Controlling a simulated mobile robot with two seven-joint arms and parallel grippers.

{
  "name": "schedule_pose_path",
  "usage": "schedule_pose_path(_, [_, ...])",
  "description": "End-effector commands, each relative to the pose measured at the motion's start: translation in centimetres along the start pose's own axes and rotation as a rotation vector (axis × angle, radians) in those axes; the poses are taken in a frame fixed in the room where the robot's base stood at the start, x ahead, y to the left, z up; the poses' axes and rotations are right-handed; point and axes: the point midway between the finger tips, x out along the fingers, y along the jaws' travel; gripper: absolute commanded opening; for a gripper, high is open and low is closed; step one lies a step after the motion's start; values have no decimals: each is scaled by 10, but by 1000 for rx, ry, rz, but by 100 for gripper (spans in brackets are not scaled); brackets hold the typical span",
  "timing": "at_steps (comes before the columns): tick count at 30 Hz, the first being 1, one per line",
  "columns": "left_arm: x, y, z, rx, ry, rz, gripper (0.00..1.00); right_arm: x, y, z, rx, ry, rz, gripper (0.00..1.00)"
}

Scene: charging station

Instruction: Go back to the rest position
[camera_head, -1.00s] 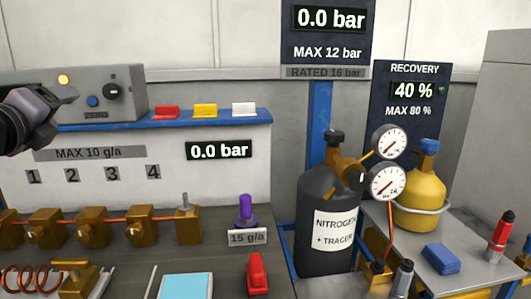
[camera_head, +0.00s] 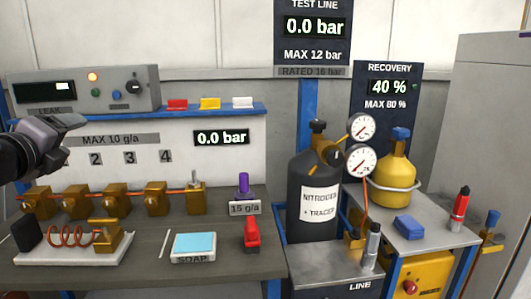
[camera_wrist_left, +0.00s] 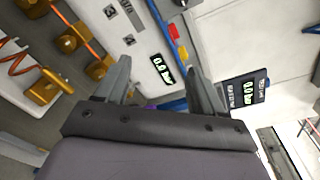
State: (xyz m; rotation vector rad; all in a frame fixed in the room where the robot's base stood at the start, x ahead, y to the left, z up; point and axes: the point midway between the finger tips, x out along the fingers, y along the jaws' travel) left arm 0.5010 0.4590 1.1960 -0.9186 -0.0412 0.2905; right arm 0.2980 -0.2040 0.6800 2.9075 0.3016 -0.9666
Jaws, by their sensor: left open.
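My left gripper (camera_head: 70,138) comes in from the left edge of the head view, raised in front of the white back panel and above the bench. In the left wrist view its two fingers (camera_wrist_left: 160,85) stand wide apart with nothing between them. Past the fingers that view shows the panel with its 0.0 bar display (camera_wrist_left: 163,69) and the brass valve blocks (camera_wrist_left: 68,42). The gripper touches nothing that I can see. It hides part of the panel's number row in the head view. My right gripper is not in view.
The bench holds a row of brass blocks (camera_head: 117,201), a copper coil (camera_head: 75,236), a soap tray (camera_head: 194,246) and a red-handled item (camera_head: 251,235). A black nitrogen cylinder (camera_head: 308,200) and yellow recovery cylinder (camera_head: 396,176) stand right. A leak detector box (camera_head: 85,88) sits on the shelf.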

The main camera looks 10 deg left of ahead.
Motion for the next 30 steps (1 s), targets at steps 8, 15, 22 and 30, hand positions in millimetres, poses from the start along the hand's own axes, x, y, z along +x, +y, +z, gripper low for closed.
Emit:
schedule_pose_path(8, [14,88,-71,-309,160,113,69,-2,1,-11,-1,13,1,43])
schedule_pose_path(15, [4,161,-146,-606,270,231,69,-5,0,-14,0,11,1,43])
schedule_pose_path(22, [-26,219,-222,-895,336,358,69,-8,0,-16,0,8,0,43])
schedule_pose_path(30, [-81,266,-310,-1240,360,513,69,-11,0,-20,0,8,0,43])
